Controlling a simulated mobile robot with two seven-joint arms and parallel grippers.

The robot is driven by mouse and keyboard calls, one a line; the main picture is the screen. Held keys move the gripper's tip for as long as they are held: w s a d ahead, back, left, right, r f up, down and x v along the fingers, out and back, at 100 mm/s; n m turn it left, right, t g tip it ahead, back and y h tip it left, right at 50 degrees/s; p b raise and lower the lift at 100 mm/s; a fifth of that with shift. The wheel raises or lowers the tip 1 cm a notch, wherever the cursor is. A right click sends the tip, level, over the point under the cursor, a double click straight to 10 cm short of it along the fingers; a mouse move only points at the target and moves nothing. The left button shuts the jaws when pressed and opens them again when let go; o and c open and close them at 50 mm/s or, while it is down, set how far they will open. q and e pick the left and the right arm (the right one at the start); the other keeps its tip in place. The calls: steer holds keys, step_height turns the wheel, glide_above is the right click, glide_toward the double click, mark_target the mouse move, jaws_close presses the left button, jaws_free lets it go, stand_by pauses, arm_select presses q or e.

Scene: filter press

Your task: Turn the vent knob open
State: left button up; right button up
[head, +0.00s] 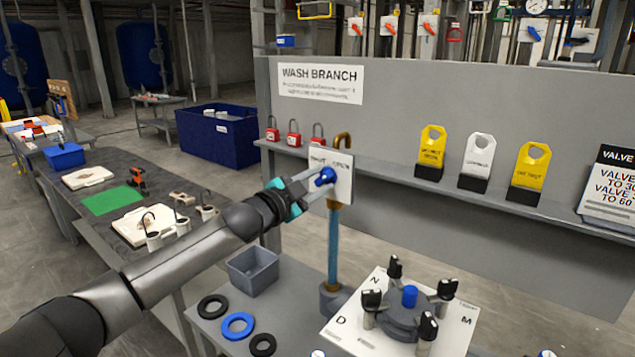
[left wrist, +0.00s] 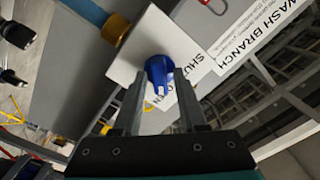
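The blue vent knob (head: 325,177) sits on a white plate (head: 343,182) marked SHUT and OPEN, on top of a blue upright pipe (head: 334,250). My left gripper (head: 318,180) reaches it from the left, with its two fingers spaced apart. In the left wrist view the knob (left wrist: 158,72) lies between the fingertips (left wrist: 160,78), one on each side and very close. I cannot tell whether they press on it. The fingers partly hide the knob and the word SHUT. My right gripper is not in view.
A grey panel shelf (head: 390,175) behind holds red padlocks (head: 293,133) and tags (head: 431,147). Below are a grey bin (head: 253,270), several rings (head: 237,326) and a white plate (head: 452,327) with a clamped grey cover (head: 403,318).

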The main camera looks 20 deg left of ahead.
arm_select(q)
steer(key=shift+o, duration=0.6)
steer(key=shift+s, duration=0.15)
steer(key=shift+s+a+f, duration=0.1)
steer(key=shift+s+a, duration=0.05)
steer(key=shift+s, duration=0.1)
steer(key=b+v, duration=0.3)
steer(key=v, duration=1.1)
steer(key=shift+s+b, duration=0.15)
steer(key=shift+b, duration=0.15)
